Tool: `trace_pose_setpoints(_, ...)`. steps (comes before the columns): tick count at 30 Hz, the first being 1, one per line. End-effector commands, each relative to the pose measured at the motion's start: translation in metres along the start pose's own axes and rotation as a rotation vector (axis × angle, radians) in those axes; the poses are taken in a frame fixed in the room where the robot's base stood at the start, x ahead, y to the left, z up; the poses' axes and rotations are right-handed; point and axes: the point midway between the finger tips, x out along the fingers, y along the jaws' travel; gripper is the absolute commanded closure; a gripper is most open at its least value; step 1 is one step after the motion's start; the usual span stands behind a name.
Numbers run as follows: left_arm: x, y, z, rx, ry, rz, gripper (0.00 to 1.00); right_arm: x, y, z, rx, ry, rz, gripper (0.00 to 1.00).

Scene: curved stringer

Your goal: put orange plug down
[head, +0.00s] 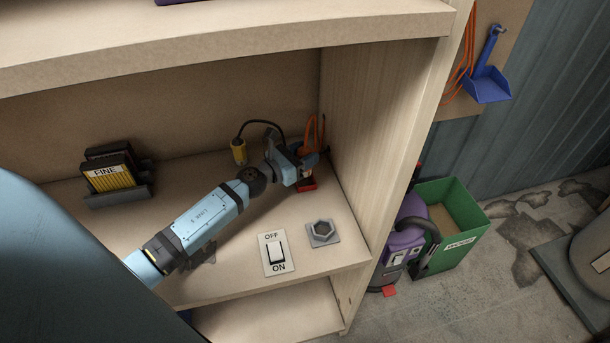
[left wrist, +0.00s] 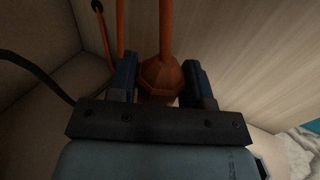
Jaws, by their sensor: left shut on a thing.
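The orange plug (left wrist: 160,80) is between the two dark fingers of my left gripper (left wrist: 160,84) in the left wrist view. An orange cord runs up from it. In the head view my left gripper (head: 304,168) is at the back right of the shelf, beside the right side panel. Orange cord (head: 313,130) shows just behind it. A red piece (head: 306,185) shows just under the gripper. The gripper hides most of the plug in the head view, and I cannot tell whether the plug touches anything below. My right gripper is not in view.
A yellow plug (head: 238,152) with a black cord stands behind my left arm. An ON/OFF switch (head: 275,253) and a grey hexagonal socket (head: 322,232) sit toward the shelf's front. The right side panel (head: 380,120) is close to the gripper.

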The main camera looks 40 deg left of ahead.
Motion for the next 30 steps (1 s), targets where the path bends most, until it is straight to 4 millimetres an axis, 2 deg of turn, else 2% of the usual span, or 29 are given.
trace_pose_setpoints(11,0.000,0.000,-0.042,-0.001,-0.001,0.000,0.81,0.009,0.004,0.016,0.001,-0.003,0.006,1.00)
trace_pose_setpoints(24,0.000,0.000,-0.049,0.002,-0.001,-0.001,0.81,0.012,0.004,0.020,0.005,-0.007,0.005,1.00)
trace_pose_setpoints(25,0.000,0.000,-0.047,0.001,-0.001,-0.001,0.48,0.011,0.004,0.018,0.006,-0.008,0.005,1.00)
trace_pose_setpoints(27,0.000,0.000,-0.047,0.001,-0.001,-0.001,0.32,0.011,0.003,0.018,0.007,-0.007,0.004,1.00)
trace_pose_setpoints(30,0.000,0.000,-0.047,0.001,-0.001,0.000,0.29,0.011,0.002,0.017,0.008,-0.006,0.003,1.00)
